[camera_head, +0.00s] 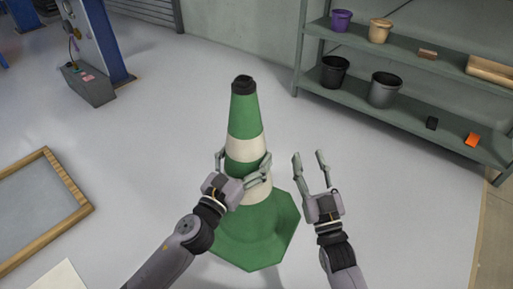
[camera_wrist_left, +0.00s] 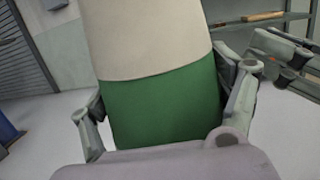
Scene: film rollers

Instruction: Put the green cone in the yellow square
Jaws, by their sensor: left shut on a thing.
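The green cone (camera_head: 247,120) with white bands and a black tip stands about upright in the middle of the head view. I cannot tell if its base touches the floor. My left gripper (camera_head: 243,168) is shut on the cone at mid-height, one finger on each side. In the left wrist view the cone's green and white surface (camera_wrist_left: 160,105) fills the space between the fingers. My right gripper (camera_head: 308,160) is open and empty, just right of the cone. The yellow square (camera_head: 68,178) is a yellowish frame on the floor at the left, partly out of view.
A shelf rack (camera_head: 400,112) with pots, buckets and small blocks stands at the back right. A blue post (camera_head: 105,45) and a grey box (camera_head: 88,85) are at the back left. A pale sheet (camera_head: 60,277) lies at the lower left. Floor between cone and frame is clear.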

